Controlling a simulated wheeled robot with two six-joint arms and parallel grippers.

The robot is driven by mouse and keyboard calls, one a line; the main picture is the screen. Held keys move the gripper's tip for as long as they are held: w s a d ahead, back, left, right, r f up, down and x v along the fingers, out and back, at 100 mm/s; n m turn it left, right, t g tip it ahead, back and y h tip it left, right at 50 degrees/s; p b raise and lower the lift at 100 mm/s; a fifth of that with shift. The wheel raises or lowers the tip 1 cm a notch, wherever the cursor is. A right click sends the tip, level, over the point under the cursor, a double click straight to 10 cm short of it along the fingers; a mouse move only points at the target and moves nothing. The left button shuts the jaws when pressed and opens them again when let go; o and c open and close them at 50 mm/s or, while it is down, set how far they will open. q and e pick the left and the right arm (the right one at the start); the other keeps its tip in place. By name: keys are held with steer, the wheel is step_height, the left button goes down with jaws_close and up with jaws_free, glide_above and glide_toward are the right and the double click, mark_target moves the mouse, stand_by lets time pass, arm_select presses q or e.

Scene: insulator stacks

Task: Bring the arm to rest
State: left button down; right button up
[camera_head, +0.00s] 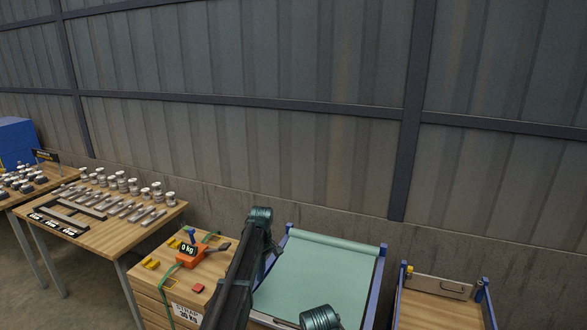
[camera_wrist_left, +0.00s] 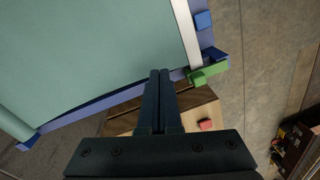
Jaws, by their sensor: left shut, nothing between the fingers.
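My left arm (camera_head: 236,280) rises from the bottom of the head view between the wooden box and the green-topped stand. Its gripper is hard to make out there. In the left wrist view the left gripper (camera_wrist_left: 160,73) is shut, its two dark fingers together with nothing between them. In that view the fingertips overlap the near edge of the green surface (camera_wrist_left: 90,50); I cannot tell how high above it they are. A rounded dark joint of mine shows at the bottom of the head view. My right gripper is not in view.
The stand's green top (camera_head: 325,275) has a blue frame. Left of my arm, a wooden box (camera_head: 150,300) bears an orange scale (camera_head: 190,257) and a red block (camera_head: 198,288). Further left, a table (camera_head: 120,232) holds several insulators. An open blue-posted crate (camera_head: 440,284) stands right.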

arm_select(q)
steer(key=s+d+m, duration=0.2)
steer(key=s+m, duration=0.2)
steer(key=s, duration=0.8)
steer(key=s+d+m, duration=0.3)
steer(key=s+m, duration=0.2)
steer(key=s, duration=0.7)
steer(key=s+d+m, duration=0.2)
steer(key=s+m, duration=0.3)
steer(key=s, duration=0.8)
steer(key=shift+d+f+t+y+b, duration=0.3)
steer(key=shift+d+f+b, duration=0.05)
steer(key=shift+d, duration=0.05)
